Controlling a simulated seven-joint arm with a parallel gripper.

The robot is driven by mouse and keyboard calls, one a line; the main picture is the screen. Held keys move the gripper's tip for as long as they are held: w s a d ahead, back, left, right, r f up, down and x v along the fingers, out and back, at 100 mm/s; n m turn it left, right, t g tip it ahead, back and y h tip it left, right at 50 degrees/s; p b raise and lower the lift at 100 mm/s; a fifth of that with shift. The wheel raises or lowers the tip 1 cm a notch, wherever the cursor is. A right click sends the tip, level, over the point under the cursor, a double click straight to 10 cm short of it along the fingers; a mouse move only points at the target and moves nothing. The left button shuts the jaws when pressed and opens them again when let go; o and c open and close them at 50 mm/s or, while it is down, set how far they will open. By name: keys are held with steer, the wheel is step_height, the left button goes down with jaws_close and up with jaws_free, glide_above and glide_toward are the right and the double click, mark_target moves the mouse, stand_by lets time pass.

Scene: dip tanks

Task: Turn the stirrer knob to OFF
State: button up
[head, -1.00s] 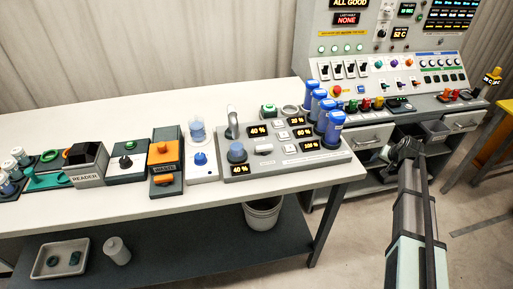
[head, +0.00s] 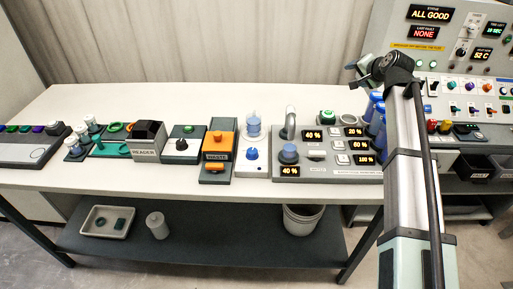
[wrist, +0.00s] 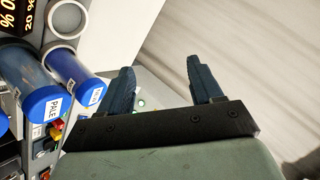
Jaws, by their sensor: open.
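A white unit with a clear vessel (head: 253,127) and a blue knob (head: 251,154) stands on the bench in the head view; it looks like the stirrer, but no label or pointer is readable. Another unit to its left has a black knob (head: 182,145). My gripper (head: 358,62) is raised at the upper right, well to the right of both knobs and apart from them. In the wrist view its two dark fingers (wrist: 163,80) are spread with nothing between them. Neither knob shows in the wrist view.
Blue-capped tubes (wrist: 45,103) are close to my gripper at the left of the wrist view. A grey dosing panel (head: 330,171) with a tall curved spout (head: 290,122) lies between the gripper and the blue knob. An orange-topped box (head: 219,140) stands left of the vessel unit.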

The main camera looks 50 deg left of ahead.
steer(key=s+a+r+g, duration=0.2)
steer(key=s+a, duration=0.8)
steer(key=s, duration=0.2)
steer(key=n+g+h, duration=0.3)
steer(key=g+h, duration=0.1)
steer(key=h, duration=0.5)
glide_above(252, 150)
step_height(252, 150, down, 7)
step_height(252, 150, down, 13)
steer(key=shift+d+f, duration=0.1)
steer(key=shift+f, duration=0.1)
steer(key=shift+c, duration=0.4)
steer(key=c, duration=1)
steer(key=shift+g, duration=0.3)
